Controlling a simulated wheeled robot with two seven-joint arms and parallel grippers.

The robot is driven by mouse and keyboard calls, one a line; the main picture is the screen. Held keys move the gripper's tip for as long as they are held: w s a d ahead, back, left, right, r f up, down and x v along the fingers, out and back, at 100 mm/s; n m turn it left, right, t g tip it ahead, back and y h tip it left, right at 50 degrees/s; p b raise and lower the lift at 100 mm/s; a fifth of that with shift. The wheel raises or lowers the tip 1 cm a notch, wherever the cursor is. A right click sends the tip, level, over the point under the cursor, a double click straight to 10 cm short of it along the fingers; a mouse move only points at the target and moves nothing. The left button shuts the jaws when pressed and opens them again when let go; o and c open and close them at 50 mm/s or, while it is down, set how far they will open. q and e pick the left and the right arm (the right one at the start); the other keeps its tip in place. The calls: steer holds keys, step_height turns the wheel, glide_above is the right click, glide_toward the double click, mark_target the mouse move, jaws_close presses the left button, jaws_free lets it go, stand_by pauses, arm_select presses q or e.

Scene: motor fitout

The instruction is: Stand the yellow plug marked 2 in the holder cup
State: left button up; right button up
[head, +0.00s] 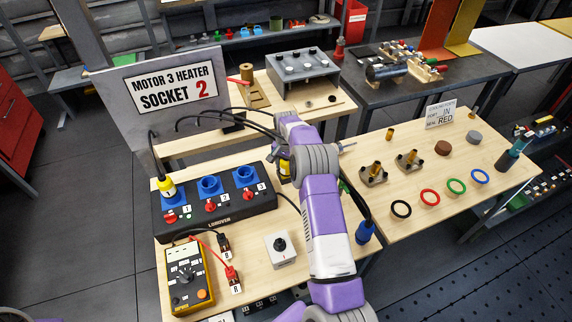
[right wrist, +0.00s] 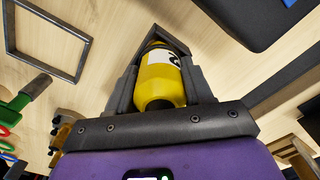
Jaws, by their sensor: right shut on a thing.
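The yellow plug marked 2 (right wrist: 160,80) is between the jaws of my right gripper (right wrist: 162,62) in the right wrist view; part of its black 2 shows on a white label. In the head view a bit of yellow plug (head: 284,170) shows beside my purple right arm, which hides most of the gripper. The plug is over the pale wooden bench, right of the socket box (head: 225,228). I cannot make out the holder cup for certain; my arm covers part of the bench. My left gripper is not in view.
Another yellow plug (head: 167,188) stands in socket 1; blue sockets 2 (head: 210,187) and 3 (head: 245,177) are empty. A yellow meter (head: 186,280), a grey switch box (head: 280,247) and a blue connector (head: 366,233) are near my arm. Black cables arch above the bench.

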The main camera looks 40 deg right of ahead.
steer(key=shift+f, duration=0.4)
steer(key=o, duration=1.2)
steer(key=shift+o, duration=0.2)
steer(key=shift+r, duration=3.85)
steer(key=shift+r, duration=0.1)
